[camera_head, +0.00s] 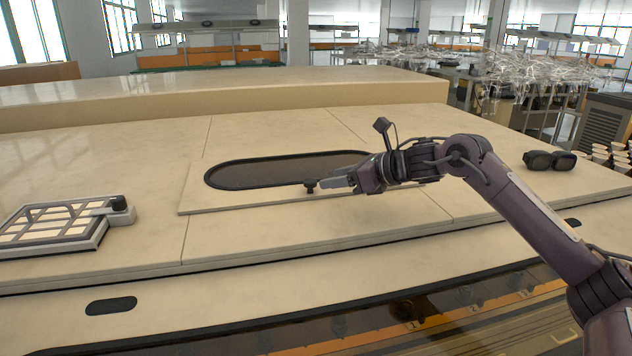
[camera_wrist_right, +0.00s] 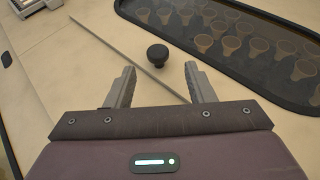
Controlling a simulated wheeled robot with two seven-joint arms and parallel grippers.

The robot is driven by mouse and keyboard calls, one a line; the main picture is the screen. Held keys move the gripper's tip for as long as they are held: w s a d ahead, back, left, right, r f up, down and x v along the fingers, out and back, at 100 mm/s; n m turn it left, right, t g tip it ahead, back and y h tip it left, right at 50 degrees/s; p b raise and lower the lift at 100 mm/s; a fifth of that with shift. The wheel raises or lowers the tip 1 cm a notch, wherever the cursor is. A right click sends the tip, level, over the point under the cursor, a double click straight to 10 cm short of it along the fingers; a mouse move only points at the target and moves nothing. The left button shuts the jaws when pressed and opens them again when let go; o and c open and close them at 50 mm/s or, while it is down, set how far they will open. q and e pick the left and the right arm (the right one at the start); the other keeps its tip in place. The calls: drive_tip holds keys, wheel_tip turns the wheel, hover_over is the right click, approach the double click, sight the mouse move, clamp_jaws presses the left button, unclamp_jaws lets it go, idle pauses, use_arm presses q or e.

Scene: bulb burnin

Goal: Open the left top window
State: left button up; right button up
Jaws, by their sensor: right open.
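The window is a flat beige panel (camera_head: 215,199) with a dark oval pane (camera_head: 245,174) in the head view. A small black knob (camera_head: 310,184) stands near the panel's front edge; it also shows in the right wrist view (camera_wrist_right: 157,54). My right gripper (camera_head: 335,182) reaches in from the right, low over the panel. In the wrist view its two fingers (camera_wrist_right: 160,72) are apart and empty, with the knob just beyond the fingertips, roughly centred between them. The panel lies flat on the machine top. My left gripper is not in view.
A framed tray with pale cells (camera_head: 50,242) and a small black-knobbed block (camera_head: 122,210) lie at the left. Black goggles (camera_head: 549,160) lie at the right. Several round cups show under the dark pane (camera_wrist_right: 232,44). The top left of the panel is clear.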

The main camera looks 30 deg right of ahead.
sight(312, 181)
drive_tip(key=x, duration=0.1)
drive_tip(key=p+x, duration=0.1)
drive_tip(key=x, duration=0.1)
drive_tip(key=p+x, duration=0.1)
drive_tip(key=shift+w+a+r, duration=0.15)
drive_tip(key=shift+w+a, duration=0.2)
drive_tip(key=shift+a, duration=0.1)
drive_tip(key=shift+w+a+f, duration=0.1)
drive_tip(key=shift+w+f, duration=0.25)
drive_tip(key=shift+w, duration=0.05)
drive_tip(key=shift+s, duration=0.1)
drive_tip(key=shift+c, duration=0.4)
clamp_jaws()
